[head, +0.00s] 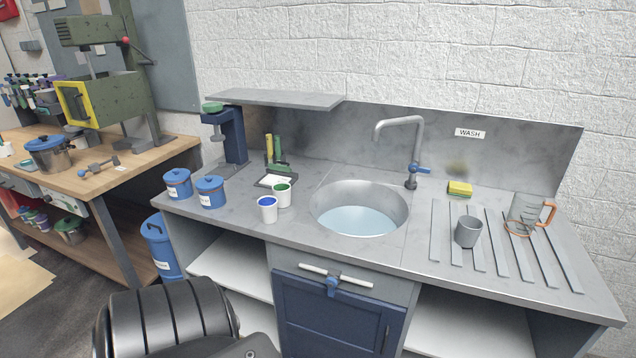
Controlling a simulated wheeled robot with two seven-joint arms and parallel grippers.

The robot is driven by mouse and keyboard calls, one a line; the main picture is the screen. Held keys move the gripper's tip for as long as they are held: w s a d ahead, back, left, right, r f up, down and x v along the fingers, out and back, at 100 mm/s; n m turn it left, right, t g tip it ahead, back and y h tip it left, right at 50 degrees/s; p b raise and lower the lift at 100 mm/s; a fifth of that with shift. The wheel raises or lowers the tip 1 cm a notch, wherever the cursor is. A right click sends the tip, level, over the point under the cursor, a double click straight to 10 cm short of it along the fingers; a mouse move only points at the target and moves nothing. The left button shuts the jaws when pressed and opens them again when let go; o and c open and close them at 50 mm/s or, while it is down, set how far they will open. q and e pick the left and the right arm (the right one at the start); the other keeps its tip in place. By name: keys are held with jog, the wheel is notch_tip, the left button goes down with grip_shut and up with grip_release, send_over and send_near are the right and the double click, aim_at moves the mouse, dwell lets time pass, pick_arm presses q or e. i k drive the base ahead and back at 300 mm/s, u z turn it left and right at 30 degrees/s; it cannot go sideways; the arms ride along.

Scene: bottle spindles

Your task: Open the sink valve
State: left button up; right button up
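A round sink (359,208) is set in the grey counter and has pale blue water in its bottom. A grey gooseneck faucet (402,124) stands behind it, with a blue lever handle (421,169) low on its right side. A second blue valve handle (332,284) sits on a white horizontal pipe (308,269) across the front of the cabinet below the sink. I cannot tell whether either valve is open. No stream shows below the spout. Neither of my grippers is in view. A dark ribbed part at the bottom left looks like my own body.
Two blue-lidded pots (211,192), a blue-filled cup (267,209) and a green-filled cup (282,195) stand left of the sink. A yellow sponge (459,188), grey cup (468,231) and glass jug (527,214) are at right. A shelf (275,99) overhangs the back left.

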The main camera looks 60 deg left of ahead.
aim_at(332, 281)
jog(key=u, duration=1.5)
